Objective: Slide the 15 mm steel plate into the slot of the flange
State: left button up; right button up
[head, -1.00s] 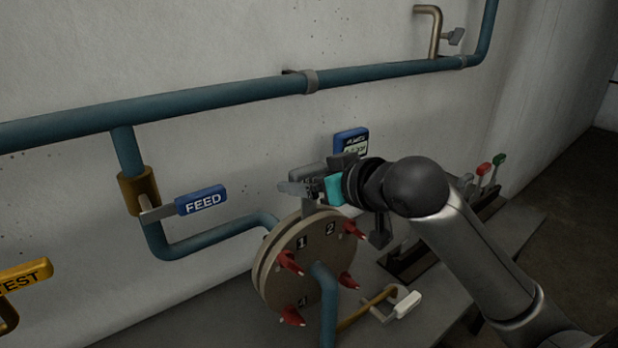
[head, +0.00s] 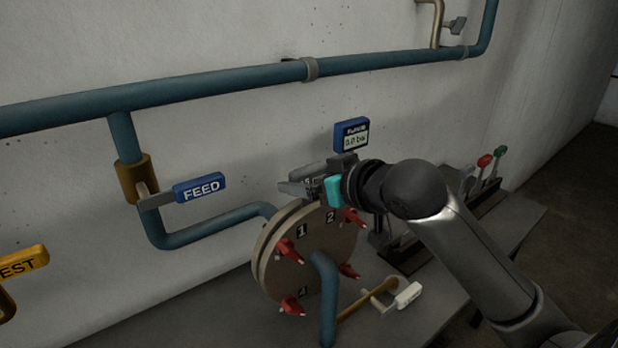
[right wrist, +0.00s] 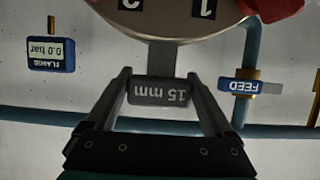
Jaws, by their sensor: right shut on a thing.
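The flange (head: 325,235) is a pair of round tan discs with a narrow gap between them, red clamps and numbers on its face. My right gripper (head: 300,184) is just above its top edge. In the right wrist view my right gripper (right wrist: 157,80) is shut on the grey handle of the steel plate (right wrist: 160,92), marked "15 mm". The plate's narrower grey shank (right wrist: 161,58) runs from the handle to the flange (right wrist: 180,22) edge. The flange hides the plate's far end, and I cannot tell how deep it sits. My left gripper is not in view.
A blue gauge (head: 351,135) reading 0.0 bar is behind the gripper. The FEED valve handle (head: 199,187) and blue pipes (head: 215,228) are to the left. A white-handled valve (head: 405,296) is low right of the flange. Red and green levers (head: 486,161) stand farther right.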

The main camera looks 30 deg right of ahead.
jog(key=shift+f+b, duration=0.6)
jog(key=shift+f, duration=0.45)
jog(key=o, duration=1.4)
jog(key=shift+o, duration=0.2)
jog(key=shift+s+r, duration=0.15)
jog(key=shift+s, duration=0.35)
jog(key=p+v, duration=1.4)
jog(key=p, duration=0.4)
jog(key=shift+s, duration=0.1)
